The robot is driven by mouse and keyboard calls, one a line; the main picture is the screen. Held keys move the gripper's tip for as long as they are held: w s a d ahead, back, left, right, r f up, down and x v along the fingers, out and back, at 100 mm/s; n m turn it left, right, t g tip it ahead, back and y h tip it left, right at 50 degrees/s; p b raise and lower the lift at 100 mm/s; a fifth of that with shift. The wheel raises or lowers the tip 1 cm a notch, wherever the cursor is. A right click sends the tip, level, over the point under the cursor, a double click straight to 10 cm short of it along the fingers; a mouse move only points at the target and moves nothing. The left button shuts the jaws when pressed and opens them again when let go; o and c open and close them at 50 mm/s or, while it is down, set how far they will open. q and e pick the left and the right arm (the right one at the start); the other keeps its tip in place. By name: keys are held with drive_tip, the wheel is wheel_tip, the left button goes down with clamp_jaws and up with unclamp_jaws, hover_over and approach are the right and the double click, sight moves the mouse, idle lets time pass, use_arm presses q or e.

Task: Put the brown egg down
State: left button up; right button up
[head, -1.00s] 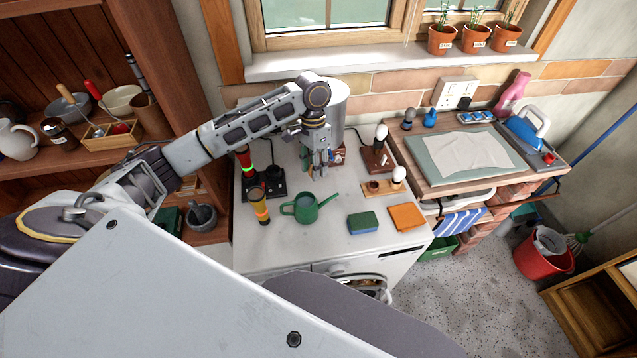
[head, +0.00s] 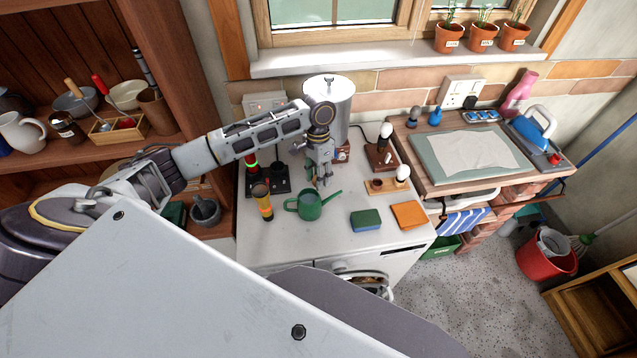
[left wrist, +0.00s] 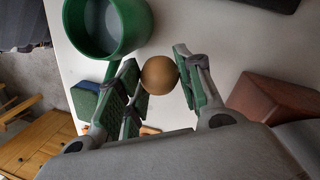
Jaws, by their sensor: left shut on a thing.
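The brown egg (left wrist: 159,75) shows in the left wrist view between the green-padded fingers of my left gripper (left wrist: 155,88). The gripper is shut on it. In the head view my left gripper (head: 323,180) points down over the white worktop (head: 300,242), just behind the green watering can (head: 309,206); the egg cannot be made out there. How high the egg is above the worktop is hard to tell. A wooden holder (head: 380,190) with a pale egg-shaped thing (head: 402,172) stands to the right of the gripper. My right gripper is not in view.
A blue-green sponge (head: 365,220) and an orange cloth (head: 408,215) lie at the front right. A metal canister (head: 331,90) and a dark wooden lamp base (head: 380,156) stand behind. The front left worktop is clear.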

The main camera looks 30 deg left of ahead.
use_arm(q)
drive_tip(key=shift+f, duration=1.8)
drive_tip(key=shift+f, duration=0.1)
drive_tip(key=o, duration=0.7)
drive_tip(key=shift+c, duration=0.2)
wheel_tip(320, 180, up, 12)
drive_tip(key=w+a, duration=0.1)
drive_tip(key=shift+w+b, duration=0.4)
drive_tip(key=shift+o, duration=0.3)
